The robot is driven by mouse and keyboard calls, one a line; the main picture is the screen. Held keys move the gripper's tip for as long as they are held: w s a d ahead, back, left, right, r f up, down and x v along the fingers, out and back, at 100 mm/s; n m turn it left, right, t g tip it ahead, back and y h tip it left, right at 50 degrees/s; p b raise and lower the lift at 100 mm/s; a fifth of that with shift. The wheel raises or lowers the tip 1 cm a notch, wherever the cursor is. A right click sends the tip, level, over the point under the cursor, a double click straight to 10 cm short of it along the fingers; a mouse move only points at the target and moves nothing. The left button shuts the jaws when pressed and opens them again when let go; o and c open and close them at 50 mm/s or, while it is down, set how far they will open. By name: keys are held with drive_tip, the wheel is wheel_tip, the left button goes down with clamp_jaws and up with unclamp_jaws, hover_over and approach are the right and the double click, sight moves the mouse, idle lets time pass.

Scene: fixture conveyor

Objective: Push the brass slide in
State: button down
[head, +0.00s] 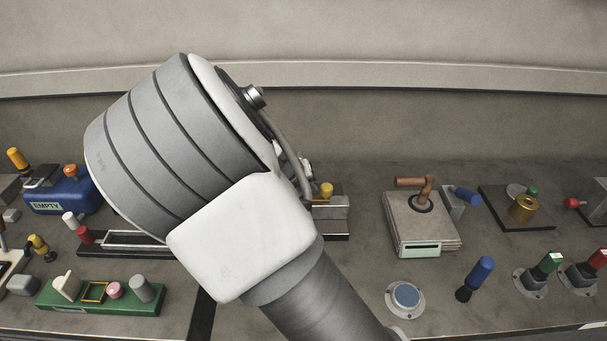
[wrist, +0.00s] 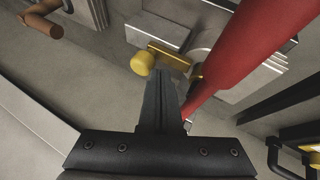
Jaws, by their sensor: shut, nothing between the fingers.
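The brass slide (wrist: 170,57) shows in the wrist view as a short brass bar with a round yellow knob (wrist: 142,63) at its left end, set against a grey block. In the head view, a yellow knob (head: 326,189) sits on a grey block (head: 331,222) just right of my arm. My gripper (wrist: 165,75) is shut and empty, its fingertips just below the brass bar and right of the knob. I cannot tell whether they touch it. My gripper is hidden behind my arm in the head view.
A thick red bar (wrist: 245,50) passes close on the right of my fingers in the wrist view. In the head view, a box with a brown crank handle (head: 413,184) stands to the right, and a green panel (head: 100,297) lies front left. Bare bench lies between block and box.

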drive_tip(key=shift+x, duration=0.9)
drive_tip(key=shift+w+d, duration=0.1)
drive_tip(key=shift+d, duration=0.4)
drive_tip(key=shift+r, duration=0.1)
